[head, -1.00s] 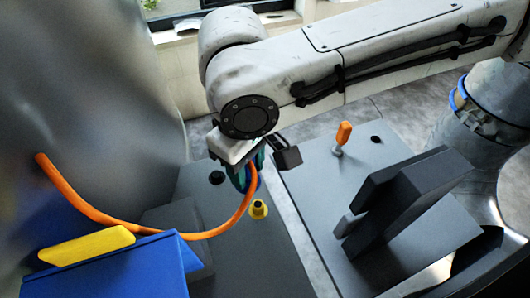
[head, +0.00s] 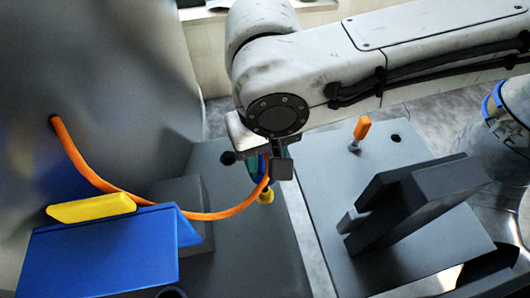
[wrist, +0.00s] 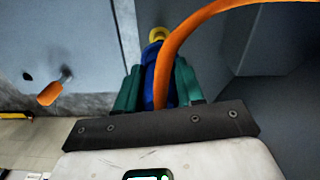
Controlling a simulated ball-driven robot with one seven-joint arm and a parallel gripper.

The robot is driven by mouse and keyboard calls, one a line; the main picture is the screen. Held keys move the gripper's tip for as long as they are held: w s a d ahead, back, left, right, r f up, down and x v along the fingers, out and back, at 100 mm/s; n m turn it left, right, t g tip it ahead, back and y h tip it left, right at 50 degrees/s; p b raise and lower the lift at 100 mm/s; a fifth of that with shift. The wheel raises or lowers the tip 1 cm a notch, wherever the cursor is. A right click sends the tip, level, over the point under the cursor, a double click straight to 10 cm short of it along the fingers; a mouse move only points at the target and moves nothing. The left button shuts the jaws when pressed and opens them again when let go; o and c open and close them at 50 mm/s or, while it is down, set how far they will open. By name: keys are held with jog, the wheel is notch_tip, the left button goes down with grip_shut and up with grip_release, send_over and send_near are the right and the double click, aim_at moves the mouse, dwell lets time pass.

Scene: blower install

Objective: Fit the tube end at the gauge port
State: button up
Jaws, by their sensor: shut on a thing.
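The orange tube (head: 150,204) runs from the large grey metal body at left, sags and rises to my gripper (head: 262,168). In the wrist view the tube (wrist: 188,32) curves from between the green fingers to the upper right. My gripper (wrist: 156,84) is shut on the blue tube end (wrist: 149,88). A yellow ringed fitting (wrist: 157,34), which looks like the gauge port, stands just beyond the blue end. In the head view the yellow fitting (head: 266,197) is partly hidden behind the tube and gripper. I cannot tell whether the blue end touches it.
A blue box (head: 105,252) with a yellow bar (head: 92,207) on it stands at lower left. An orange-handled lever (head: 361,130) and dark angled blocks (head: 425,205) stand on the right grey plate (head: 320,190). A gap separates the two plates.

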jog(key=b, duration=0.2)
send_over(264, 189)
jog(key=shift+d+f, duration=0.1)
jog(key=shift+f, duration=2.35)
jog(key=shift+p, duration=0.8)
jog(key=shift+f+b, duration=0.95)
jog(key=shift+f, duration=0.95)
jog(key=o, duration=1.2)
jog(key=shift+o, duration=0.2)
notch_tip(264, 189, up, 11)
jog(key=shift+f, duration=0.1)
